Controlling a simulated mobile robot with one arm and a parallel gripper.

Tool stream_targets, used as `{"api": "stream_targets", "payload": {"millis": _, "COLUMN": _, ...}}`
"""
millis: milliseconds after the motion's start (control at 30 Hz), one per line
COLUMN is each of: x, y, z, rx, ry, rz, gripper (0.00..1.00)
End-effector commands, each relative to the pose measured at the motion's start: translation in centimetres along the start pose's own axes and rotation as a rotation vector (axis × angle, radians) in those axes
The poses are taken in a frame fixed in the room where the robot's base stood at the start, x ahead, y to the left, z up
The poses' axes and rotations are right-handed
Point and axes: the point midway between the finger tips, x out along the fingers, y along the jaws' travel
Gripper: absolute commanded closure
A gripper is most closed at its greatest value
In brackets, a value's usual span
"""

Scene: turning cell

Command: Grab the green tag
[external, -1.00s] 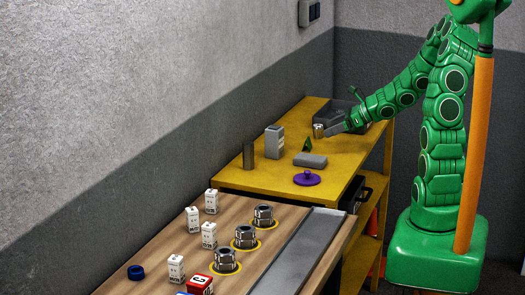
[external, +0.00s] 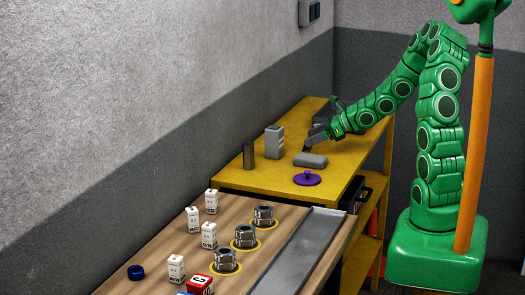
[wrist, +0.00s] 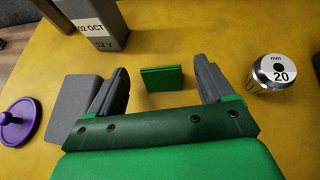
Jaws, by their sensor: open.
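The green tag (wrist: 162,78) is a small folded green piece standing on the yellow bench (wrist: 175,22). In the wrist view it shows between and a little beyond the two grey fingers of my gripper (wrist: 161,70). My gripper is open, with clear space on both sides of the tag and nothing held. In the external view my gripper (external: 313,139) is low over the yellow bench, and it hides most of the tag there.
A grey flat block (wrist: 75,98) lies close by my left finger. A grey labelled block (wrist: 97,22) stands behind it. A metal cylinder marked 20 (wrist: 268,76) stands right of the right finger. A purple lid (external: 307,178) lies toward the front edge.

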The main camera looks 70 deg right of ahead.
Motion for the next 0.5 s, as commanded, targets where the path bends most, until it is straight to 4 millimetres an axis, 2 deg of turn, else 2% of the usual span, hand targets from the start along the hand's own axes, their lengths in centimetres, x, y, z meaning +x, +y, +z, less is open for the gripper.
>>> {"api": "stream_targets", "payload": {"millis": 300, "x": 0.33, "y": -0.01, "z": 0.03, "rx": -0.002, "ry": 0.0, "rz": 0.0, "gripper": 0.19}}
{"api": "stream_targets", "payload": {"millis": 367, "x": 0.32, "y": -0.02, "z": 0.02, "rx": -0.002, "ry": 0.0, "rz": 0.0, "gripper": 0.26}}
{"api": "stream_targets", "payload": {"millis": 500, "x": 0.32, "y": -0.02, "z": 0.02, "rx": -0.002, "ry": 0.0, "rz": 0.0, "gripper": 0.48}}
